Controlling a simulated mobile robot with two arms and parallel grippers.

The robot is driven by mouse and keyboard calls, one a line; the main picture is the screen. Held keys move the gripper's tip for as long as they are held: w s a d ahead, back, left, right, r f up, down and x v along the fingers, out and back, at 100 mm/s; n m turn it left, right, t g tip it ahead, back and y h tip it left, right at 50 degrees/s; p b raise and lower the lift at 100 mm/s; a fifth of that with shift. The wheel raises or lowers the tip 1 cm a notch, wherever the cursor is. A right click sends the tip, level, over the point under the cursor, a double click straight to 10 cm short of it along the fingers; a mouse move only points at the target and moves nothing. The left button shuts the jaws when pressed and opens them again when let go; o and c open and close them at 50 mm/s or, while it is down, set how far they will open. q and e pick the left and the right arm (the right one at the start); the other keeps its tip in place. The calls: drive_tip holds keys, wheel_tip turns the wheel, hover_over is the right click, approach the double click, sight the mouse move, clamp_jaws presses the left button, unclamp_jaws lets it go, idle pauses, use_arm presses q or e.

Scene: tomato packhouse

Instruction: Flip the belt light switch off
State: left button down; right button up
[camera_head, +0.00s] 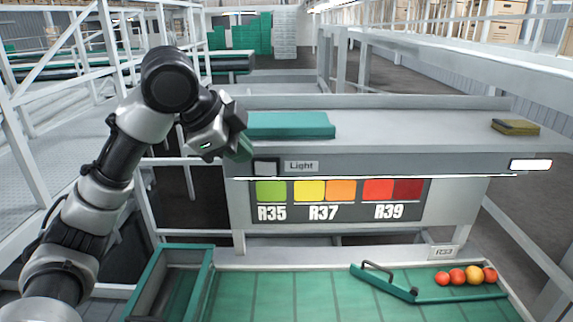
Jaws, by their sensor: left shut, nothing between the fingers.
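My left gripper (243,149) is shut and empty, just up and left of the switch. Whether its tips touch the switch or the shelf edge I cannot tell. Which way the switch is set is too small to see. A bright white line (450,176) runs along the shelf's lower edge and looks lit. My right gripper is not in view.
The shelf (420,130) carries a green block (290,125) and a brown-yellow item (515,127). A colour chart (340,200) hangs below. The green belt (300,295) in front has several tomatoes (473,275) at right behind a green bar (385,283). White railings (60,70) stand at left.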

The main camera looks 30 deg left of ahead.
sight(265, 170)
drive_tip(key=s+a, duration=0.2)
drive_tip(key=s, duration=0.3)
use_arm(q)
drive_tip(key=w+f+p, duration=0.2)
drive_tip(key=w+f, duration=0.1)
drive_tip(key=w+f+p, duration=0.3)
drive_tip(key=f, duration=0.1)
drive_tip(key=shift+w+d+f, duration=0.1)
drive_tip(key=shift+w+d, duration=0.05)
drive_tip(key=shift+w, duration=0.15)
drive_tip(key=shift+w+f, duration=0.15)
drive_tip(key=shift+w, duration=0.2)
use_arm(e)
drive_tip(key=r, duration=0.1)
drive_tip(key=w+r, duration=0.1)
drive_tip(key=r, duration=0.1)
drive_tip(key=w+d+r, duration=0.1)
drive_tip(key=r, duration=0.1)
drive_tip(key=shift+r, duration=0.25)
